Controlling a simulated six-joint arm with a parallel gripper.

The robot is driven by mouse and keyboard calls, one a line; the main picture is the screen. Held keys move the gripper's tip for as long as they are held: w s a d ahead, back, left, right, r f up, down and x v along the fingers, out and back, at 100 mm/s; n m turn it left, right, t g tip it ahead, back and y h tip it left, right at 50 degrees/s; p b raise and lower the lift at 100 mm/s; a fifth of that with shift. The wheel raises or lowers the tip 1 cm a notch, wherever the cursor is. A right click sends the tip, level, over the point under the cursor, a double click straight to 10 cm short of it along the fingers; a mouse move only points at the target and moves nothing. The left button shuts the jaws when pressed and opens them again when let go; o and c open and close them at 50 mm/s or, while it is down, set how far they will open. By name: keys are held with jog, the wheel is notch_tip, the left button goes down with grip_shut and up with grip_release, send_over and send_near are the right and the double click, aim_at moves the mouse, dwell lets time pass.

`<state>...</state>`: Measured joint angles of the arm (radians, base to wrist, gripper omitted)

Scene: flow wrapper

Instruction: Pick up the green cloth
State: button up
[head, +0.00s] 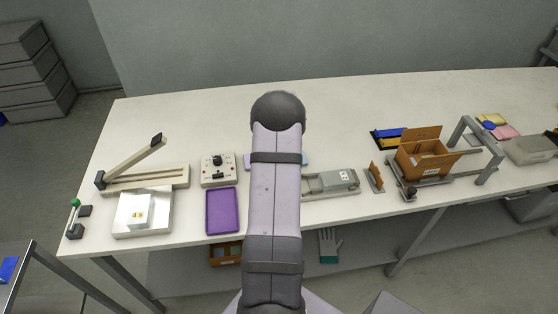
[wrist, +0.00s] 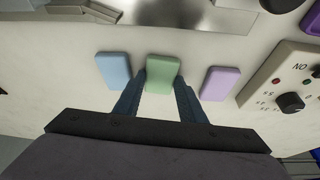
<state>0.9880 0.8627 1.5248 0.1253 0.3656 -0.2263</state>
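The green cloth (wrist: 162,73) is a small flat pad with rounded corners, lying on the white table in the wrist view. My gripper (wrist: 160,80) is open over it, with one dark finger beside each long edge. Whether the fingers touch the cloth I cannot tell. A blue cloth (wrist: 114,70) lies to the left and a lilac cloth (wrist: 219,83) to the right. In the head view my arm hides the green cloth and my gripper; only bits of the blue cloth (head: 305,159) and lilac cloth (head: 247,160) show.
A control box (head: 218,170) with a knob stands beside the lilac cloth. A purple tray (head: 222,211) and a grey device (head: 338,182) are near the front edge. A cardboard box (head: 424,158) stands further right. The table (head: 340,110) behind the cloths is clear.

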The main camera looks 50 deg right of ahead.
jog(key=c, duration=0.3)
